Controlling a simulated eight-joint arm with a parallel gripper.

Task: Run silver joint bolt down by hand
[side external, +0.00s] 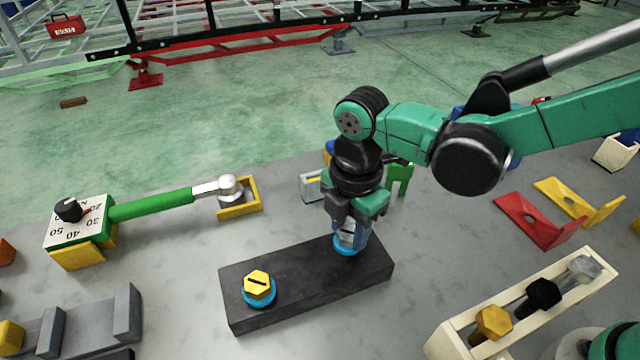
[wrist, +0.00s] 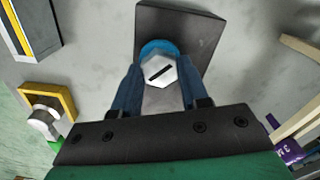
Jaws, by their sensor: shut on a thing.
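The silver joint bolt (wrist: 160,72) has a hex head with a dark slot. It stands upright at a blue ring (side external: 346,248) near the right end of the dark block (side external: 300,285). My gripper (side external: 347,236) points straight down over that end, its blue fingers shut on the bolt head from two sides. The wrist view shows a finger on each side of the head. The fingers hide most of the bolt in the side view. A yellow hex bolt (side external: 257,284) with a slot sits in another blue ring at the block's left end.
A cream rack (side external: 460,340) at the lower right holds a yellow, a black and a clear-grey bolt. A green-handled torque wrench (side external: 150,205) lies at left in yellow cradles. Red (side external: 540,222) and yellow (side external: 585,203) brackets lie at right. Bare grey table surrounds the block.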

